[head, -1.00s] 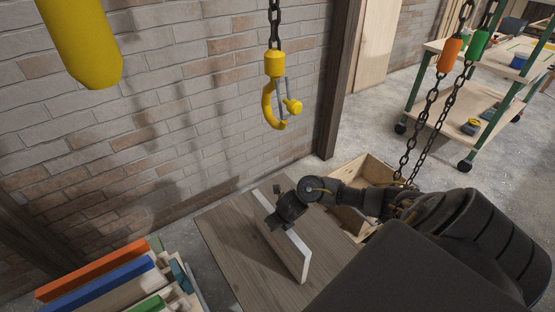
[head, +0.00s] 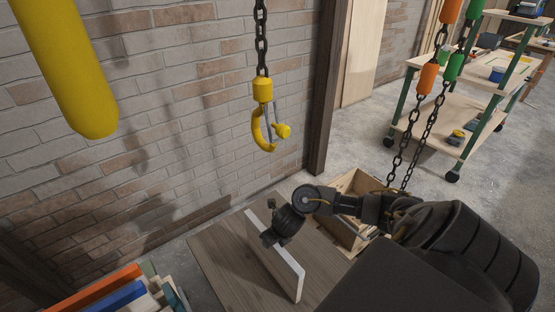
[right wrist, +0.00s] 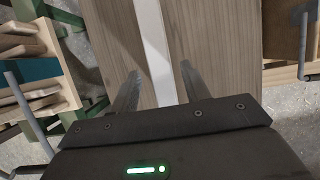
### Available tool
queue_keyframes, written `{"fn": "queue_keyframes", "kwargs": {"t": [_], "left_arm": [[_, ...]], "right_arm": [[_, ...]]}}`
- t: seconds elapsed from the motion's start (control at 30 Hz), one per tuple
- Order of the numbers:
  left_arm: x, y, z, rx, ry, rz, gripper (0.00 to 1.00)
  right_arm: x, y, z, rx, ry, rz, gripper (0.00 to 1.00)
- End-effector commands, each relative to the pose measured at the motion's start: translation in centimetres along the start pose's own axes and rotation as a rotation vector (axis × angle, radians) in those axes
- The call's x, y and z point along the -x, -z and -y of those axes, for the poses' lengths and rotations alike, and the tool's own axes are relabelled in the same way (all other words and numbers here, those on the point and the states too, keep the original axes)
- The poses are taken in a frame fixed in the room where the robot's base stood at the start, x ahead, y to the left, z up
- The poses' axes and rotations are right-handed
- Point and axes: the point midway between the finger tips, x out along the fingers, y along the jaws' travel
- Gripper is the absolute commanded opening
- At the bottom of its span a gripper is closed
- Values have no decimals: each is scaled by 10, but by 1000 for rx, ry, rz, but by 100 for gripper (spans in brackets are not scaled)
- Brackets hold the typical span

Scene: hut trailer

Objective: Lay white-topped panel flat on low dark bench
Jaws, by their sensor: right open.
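The white-topped panel (head: 287,267) stands tilted on its edge on a low wooden bench (head: 222,262), its white edge facing up. My right gripper (head: 272,232) is at the upper part of the panel. In the right wrist view, the white strip of the panel (right wrist: 152,40) runs between the two spread fingers of my right gripper (right wrist: 160,72), with gaps on both sides. The bench top (right wrist: 215,45) shows grey-brown planks there. The head view hides the fingertips. My left gripper is not in view.
Stacked coloured boards (head: 115,294) lie left of the bench. An open wooden crate (head: 352,190) stands behind my right arm. A yellow hook (head: 263,130) hangs on a chain by the brick wall (head: 170,160). More chains hang at right, before a shelf cart (head: 455,130).

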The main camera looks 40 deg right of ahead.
Motion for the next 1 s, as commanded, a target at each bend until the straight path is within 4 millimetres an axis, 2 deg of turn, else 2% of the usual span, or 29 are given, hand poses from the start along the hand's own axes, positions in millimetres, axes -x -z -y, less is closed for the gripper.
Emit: {"fn": "queue_keyframes", "kwargs": {"t": [0.03, 0.07, 0.2, 0.33, 0.5, 1.0], "left_arm": [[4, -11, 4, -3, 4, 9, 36], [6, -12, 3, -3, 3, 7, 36], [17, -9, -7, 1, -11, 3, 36], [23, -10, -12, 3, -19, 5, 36], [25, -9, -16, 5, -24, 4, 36], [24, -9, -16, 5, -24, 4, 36]], "right_arm": [[12, -2, 1, 3, 1, 3, 46], [19, -3, 1, 2, 2, 3, 46], [46, -2, 1, 2, 2, 3, 46], [61, -1, 0, 1, 1, 1, 46], [68, 0, 0, 0, 1, 1, 46], [68, 0, 0, -1, 1, 0, 46]]}}
